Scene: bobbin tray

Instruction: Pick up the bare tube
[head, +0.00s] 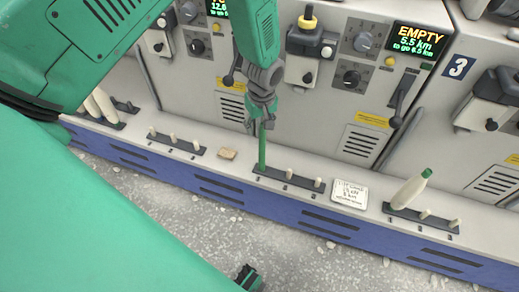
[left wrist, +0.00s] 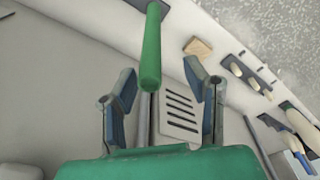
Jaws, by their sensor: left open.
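The bare tube (head: 262,147) is thin and green and stands upright at the left end of a dark peg rail (head: 290,181) on the machine's ledge. My left gripper (head: 262,112) points down at the tube's top end. In the left wrist view the tube (left wrist: 151,48) shows its near end between the two open fingers (left wrist: 160,72), with a gap visible on both sides. The gripper holds nothing.
A cream bobbin with a green tip (head: 409,190) leans on the right rail. A written card (head: 349,193) and a small tan block (head: 227,154) lie on the ledge. The machine front (head: 345,100) with knobs and levers rises close behind my gripper.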

